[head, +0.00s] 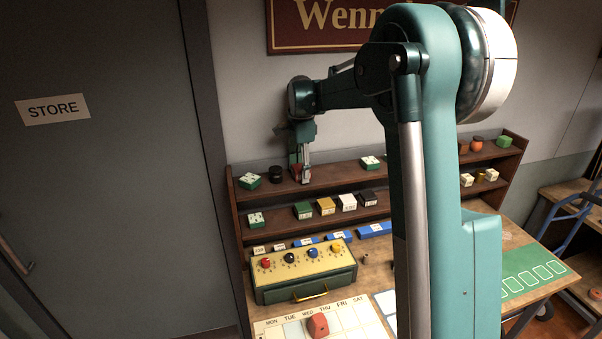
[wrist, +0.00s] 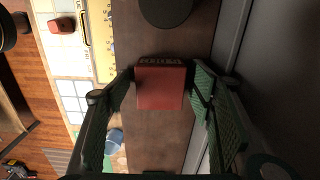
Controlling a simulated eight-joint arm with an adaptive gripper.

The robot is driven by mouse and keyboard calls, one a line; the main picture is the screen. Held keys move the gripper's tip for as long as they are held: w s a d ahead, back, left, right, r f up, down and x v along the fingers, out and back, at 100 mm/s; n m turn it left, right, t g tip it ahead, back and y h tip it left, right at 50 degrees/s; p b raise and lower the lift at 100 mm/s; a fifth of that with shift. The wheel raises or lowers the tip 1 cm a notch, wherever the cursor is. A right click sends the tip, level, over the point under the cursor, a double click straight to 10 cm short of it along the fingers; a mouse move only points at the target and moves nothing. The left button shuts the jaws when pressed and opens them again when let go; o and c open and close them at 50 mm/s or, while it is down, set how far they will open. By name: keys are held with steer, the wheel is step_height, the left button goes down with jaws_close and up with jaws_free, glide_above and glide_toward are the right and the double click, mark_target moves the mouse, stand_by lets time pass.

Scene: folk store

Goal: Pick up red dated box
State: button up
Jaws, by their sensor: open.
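The red box (wrist: 160,88) lies on the wooden shelf board in the wrist view, with a pale-lettered strip along its upper edge that is too small to read. My gripper (wrist: 165,78) is open, with one green finger on the left and one on the right of the box. Gaps show between the box and the fingers. In the head view my gripper (head: 302,172) points down at the top shelf, and a bit of red shows at its fingers, mostly hidden.
A black round container (head: 276,174) stands on the top shelf to the left of my gripper. A green box (head: 250,181) and another green box (head: 370,163) are on the same shelf. Below are several small boxes, a drawer unit (head: 300,290) and a calendar with a red object (head: 317,325).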

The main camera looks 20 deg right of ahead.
stand_by(0.3)
steer(key=c, duration=1)
steer(key=shift+r+b, duration=0.3)
steer(key=shift+r, duration=4.7)
